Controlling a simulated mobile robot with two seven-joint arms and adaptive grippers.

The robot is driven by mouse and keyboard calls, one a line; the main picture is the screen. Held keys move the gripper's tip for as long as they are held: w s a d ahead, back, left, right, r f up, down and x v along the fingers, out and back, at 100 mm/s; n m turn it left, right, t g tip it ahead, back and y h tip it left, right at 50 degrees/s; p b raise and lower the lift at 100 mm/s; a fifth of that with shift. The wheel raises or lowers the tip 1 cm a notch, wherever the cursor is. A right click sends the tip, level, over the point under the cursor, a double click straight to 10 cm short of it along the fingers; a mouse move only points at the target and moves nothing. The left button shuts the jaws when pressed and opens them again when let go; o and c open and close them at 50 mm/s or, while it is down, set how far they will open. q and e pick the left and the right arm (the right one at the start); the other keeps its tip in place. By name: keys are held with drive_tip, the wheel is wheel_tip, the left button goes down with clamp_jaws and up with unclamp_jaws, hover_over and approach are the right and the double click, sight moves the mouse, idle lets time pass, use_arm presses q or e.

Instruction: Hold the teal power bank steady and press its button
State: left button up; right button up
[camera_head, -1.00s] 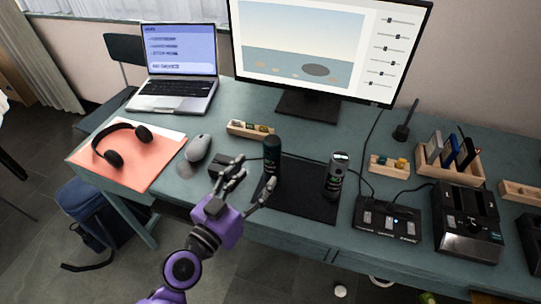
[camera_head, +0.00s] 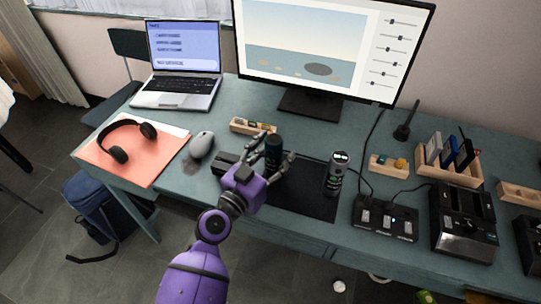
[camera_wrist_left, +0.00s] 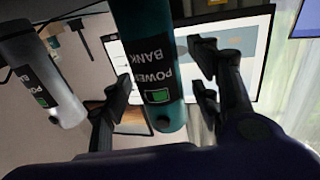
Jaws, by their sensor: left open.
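The teal power bank (camera_head: 274,150) is a dark teal upright cylinder on the left part of the black mat (camera_head: 302,196). In the left wrist view the power bank (camera_wrist_left: 148,58) shows its "POWER BANK" lettering and a green battery mark, and it stands between the open fingers. My left gripper (camera_head: 268,152) is open around it; I cannot tell whether a finger touches it. A small round spot near the end of the power bank (camera_wrist_left: 164,124) may be its button. My right gripper is not in view.
A grey cylinder of like shape (camera_head: 336,174) stands to the right on the mat; it also shows in the left wrist view (camera_wrist_left: 42,75). A dark box (camera_head: 224,162) lies just left of my gripper. A wooden tray (camera_head: 252,127) is behind, the monitor stand (camera_head: 312,104) farther back.

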use_arm(q)
clamp_jaws()
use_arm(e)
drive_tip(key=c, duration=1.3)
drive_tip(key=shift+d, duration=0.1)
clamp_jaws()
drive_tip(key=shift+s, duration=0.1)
